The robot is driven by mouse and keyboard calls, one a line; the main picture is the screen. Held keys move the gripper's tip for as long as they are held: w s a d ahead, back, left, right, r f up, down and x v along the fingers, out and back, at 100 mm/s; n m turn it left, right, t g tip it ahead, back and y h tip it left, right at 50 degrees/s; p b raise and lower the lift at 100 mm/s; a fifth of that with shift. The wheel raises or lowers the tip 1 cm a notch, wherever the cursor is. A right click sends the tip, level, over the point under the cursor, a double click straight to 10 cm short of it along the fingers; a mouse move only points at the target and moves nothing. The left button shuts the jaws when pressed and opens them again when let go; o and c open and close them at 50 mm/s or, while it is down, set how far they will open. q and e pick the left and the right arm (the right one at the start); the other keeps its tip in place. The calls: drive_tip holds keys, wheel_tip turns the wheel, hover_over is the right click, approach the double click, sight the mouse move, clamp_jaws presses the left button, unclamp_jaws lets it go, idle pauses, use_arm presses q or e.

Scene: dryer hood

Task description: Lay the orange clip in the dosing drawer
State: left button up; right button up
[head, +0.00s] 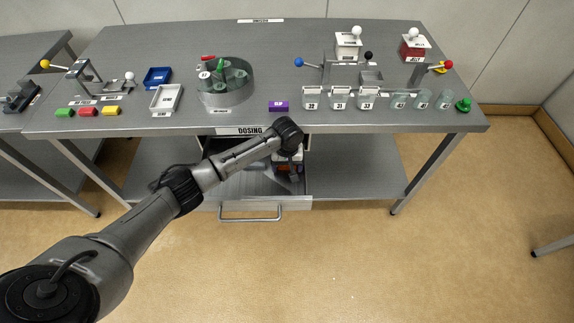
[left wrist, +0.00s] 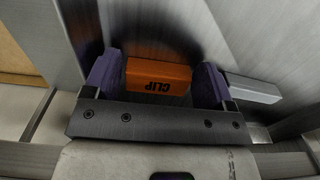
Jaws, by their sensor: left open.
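The orange clip (left wrist: 158,76), a block with CLIP lettering upside down in the left wrist view, lies between the two purple fingertips of my left gripper (left wrist: 157,82). The gripper is open, with the fingers on either side of the clip; I cannot tell whether either touches it. In the head view my left gripper (head: 289,170) reaches down into the pulled-out dosing drawer (head: 296,203) below the DOSING label, at its right part. The clip appears to be inside the drawer, mostly hidden by the gripper there. My right gripper is not in view.
A round turntable (head: 227,92), a white tray (head: 165,99) and a row of labelled cups (head: 339,100) stand along the tabletop. A metal bar (left wrist: 252,88) is right of the fingers.

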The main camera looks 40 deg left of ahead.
use_arm(q)
wheel_tip(320, 180, up, 12)
drive_tip(key=p, duration=0.4)
drive_tip(key=shift+p, duration=0.3)
drive_tip(key=shift+r, duration=0.1)
